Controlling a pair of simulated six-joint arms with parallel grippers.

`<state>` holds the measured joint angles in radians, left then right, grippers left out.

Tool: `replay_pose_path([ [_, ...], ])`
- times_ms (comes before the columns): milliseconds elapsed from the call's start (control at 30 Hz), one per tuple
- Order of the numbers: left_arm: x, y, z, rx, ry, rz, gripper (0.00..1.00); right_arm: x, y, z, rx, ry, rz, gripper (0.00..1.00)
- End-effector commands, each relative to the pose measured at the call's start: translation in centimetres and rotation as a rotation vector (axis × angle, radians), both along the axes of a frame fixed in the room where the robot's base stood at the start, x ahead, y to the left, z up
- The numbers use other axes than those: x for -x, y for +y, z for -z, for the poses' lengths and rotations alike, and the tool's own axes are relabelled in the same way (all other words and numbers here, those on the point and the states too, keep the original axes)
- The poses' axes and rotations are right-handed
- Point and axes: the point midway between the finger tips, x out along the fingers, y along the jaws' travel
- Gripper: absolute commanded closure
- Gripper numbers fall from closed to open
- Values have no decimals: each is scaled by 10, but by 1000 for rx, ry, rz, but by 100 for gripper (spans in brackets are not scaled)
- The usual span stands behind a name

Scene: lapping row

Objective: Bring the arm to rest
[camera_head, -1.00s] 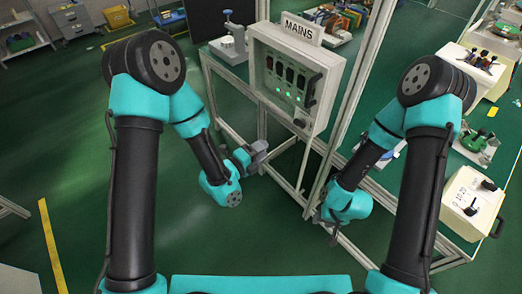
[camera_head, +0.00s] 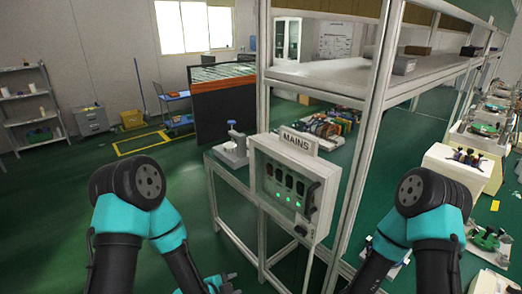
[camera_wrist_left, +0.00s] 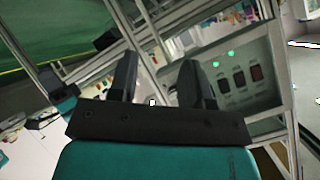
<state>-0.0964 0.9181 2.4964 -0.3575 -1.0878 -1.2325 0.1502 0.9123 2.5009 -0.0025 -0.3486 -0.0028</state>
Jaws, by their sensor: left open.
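My left gripper (camera_wrist_left: 158,78) is open in the left wrist view, two dark fingers apart with nothing between them. My right gripper is below the head view and hidden. The MAINS panel (camera_head: 292,182) is a light grey box on the frame between the arms, with dark switches, green lamps and a dark lever on its right side. The panel also shows beyond the fingers in the left wrist view (camera_wrist_left: 270,102).
A metal frame with shelves (camera_head: 335,72) stands ahead and runs to the right. A small bench press (camera_head: 235,146) stands left of the panel. A cream machine (camera_head: 462,168) is at the right. Green floor (camera_head: 60,215) is open at the left.

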Motion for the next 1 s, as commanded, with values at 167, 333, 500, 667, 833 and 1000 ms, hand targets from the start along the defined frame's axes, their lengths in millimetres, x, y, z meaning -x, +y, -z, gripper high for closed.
replay_pose_path([
  [167, 24, 42, 38, 96, 373, -252, 55, 0, 0, 0, 0, 0, 0, 57],
  [333, 57, 78, 67, 195, 714, -542, 55, 0, 0, 0, 0, 0, 0, 57],
  [500, 97, 108, 88, 291, 1030, -871, 55, 0, 0, 0, 0, 0, 0, 57],
  [667, 130, 125, 97, 360, 1247, -1138, 55, 0, 0, 0, 0, 0, 0, 57],
  [833, 144, 131, 100, 387, 1334, -1258, 55, 0, 0, 0, 0, 0, 0, 57],
  [1000, 144, 131, 100, 390, 1339, -1264, 55, 0, 0, 0, 0, 0, 0, 57],
])
